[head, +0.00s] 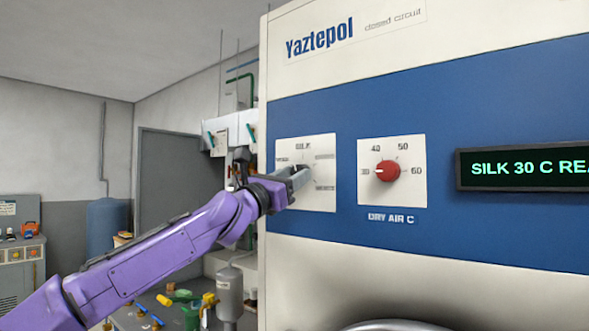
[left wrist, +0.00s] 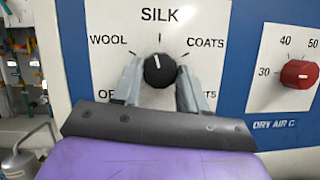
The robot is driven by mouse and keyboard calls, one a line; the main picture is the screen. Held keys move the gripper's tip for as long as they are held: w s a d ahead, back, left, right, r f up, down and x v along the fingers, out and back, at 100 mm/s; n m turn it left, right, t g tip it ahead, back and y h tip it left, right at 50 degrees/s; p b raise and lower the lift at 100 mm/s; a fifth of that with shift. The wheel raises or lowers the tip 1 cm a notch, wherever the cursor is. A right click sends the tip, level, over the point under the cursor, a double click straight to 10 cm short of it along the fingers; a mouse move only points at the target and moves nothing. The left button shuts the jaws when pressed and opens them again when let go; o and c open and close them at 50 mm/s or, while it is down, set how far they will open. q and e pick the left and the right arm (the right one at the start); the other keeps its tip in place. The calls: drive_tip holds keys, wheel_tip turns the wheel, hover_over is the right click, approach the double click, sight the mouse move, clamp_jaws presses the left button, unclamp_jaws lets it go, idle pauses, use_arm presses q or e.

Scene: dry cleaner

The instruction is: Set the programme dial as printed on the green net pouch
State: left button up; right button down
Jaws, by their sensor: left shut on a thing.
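The black programme dial (left wrist: 159,71) sits on a white plate (left wrist: 105,20) on the machine's blue front. WOOL, SILK and COATS are legible around it; the lower labels are partly hidden. Its white mark points up, toward SILK. My left gripper (left wrist: 161,84) is shut on the dial, one grey finger on each side. In the head view my left gripper (head: 298,180) covers the dial on its plate (head: 318,146). The display (head: 525,168) reads "SILK 30 C REA", cut off by the picture edge. The green net pouch cannot be made out. My right gripper is not in view.
A red DRY AIR C dial (head: 388,171) is right of the programme dial, its mark toward 30. A round metal rim (head: 395,325) shows at the bottom. A cluttered bench (head: 130,318) and a grey door (head: 178,185) stand behind, at the left.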

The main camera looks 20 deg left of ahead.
use_arm(q)
drive_tip(key=m+p, duration=0.1)
drive_tip(key=m+g+h, duration=0.1)
drive_tip(key=m, duration=0.1)
drive_tip(key=m+h+p, duration=0.1)
drive_tip(key=shift+a+r+m+p, duration=0.15)
drive_tip(key=shift+r+m+p, duration=0.1)
drive_tip(key=shift+m+p, duration=0.15)
drive_tip(key=shift+f+m+g+h, duration=0.1)
drive_tip(key=shift+m+g+h, duration=0.25)
drive_tip(key=shift+m, duration=0.25)
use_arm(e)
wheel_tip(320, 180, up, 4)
use_arm(q)
drive_tip(key=shift+p, duration=0.3)
drive_tip(key=shift+f+g, duration=0.1)
drive_tip(key=shift+g, duration=0.15)
drive_tip(key=o, duration=1.1)
drive_tip(key=shift+w, duration=0.1)
drive_tip(key=shift+c, duration=0.2)
drive_tip(key=b+v, duration=0.3)
drive_tip(key=v, duration=0.7)
drive_tip(key=shift+s+f, duration=0.2)
drive_tip(key=shift+s, duration=0.05)
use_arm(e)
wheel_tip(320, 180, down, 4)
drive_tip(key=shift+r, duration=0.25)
